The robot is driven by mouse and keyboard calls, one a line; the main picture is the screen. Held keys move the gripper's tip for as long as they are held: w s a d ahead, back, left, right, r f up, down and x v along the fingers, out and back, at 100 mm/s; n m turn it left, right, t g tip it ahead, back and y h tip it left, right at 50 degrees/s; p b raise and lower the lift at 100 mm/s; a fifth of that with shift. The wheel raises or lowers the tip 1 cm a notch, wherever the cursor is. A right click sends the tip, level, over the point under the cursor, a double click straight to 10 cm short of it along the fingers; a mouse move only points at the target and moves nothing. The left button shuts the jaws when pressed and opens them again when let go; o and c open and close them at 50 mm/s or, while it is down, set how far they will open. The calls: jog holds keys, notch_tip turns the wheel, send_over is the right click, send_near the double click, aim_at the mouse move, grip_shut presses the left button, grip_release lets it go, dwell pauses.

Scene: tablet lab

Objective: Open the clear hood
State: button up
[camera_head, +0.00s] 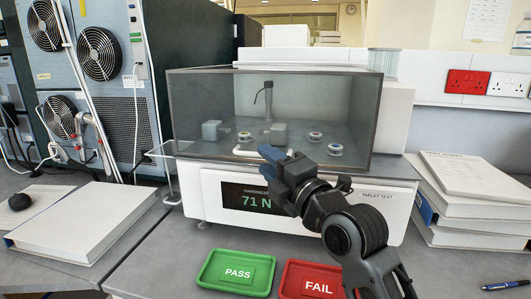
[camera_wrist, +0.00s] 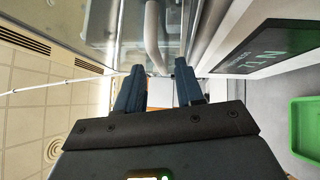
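The clear hood (camera_head: 205,105) is a see-through box with grey-tinted walls, sitting down over the top of the white tablet tester (camera_head: 215,195). A white bar handle (camera_head: 246,153) shows at the hood's lower front edge. My gripper (camera_head: 270,154) is in front of the hood, by the handle's right end, and hides part of it. In the wrist view my gripper (camera_wrist: 159,78) has its two dark blue fingers apart. The white handle (camera_wrist: 154,38) runs towards the gap between them; I cannot tell whether it lies between the fingertips or just beyond.
Inside the hood are grey blocks (camera_head: 212,130) and several small round containers (camera_head: 335,149). A green PASS tray (camera_head: 207,272) and a red FAIL tray (camera_head: 290,291) lie in front.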

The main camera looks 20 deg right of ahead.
jog(key=shift+x, duration=0.8)
jog(key=shift+c, duration=0.4)
grip_shut()
dwell(0.5)
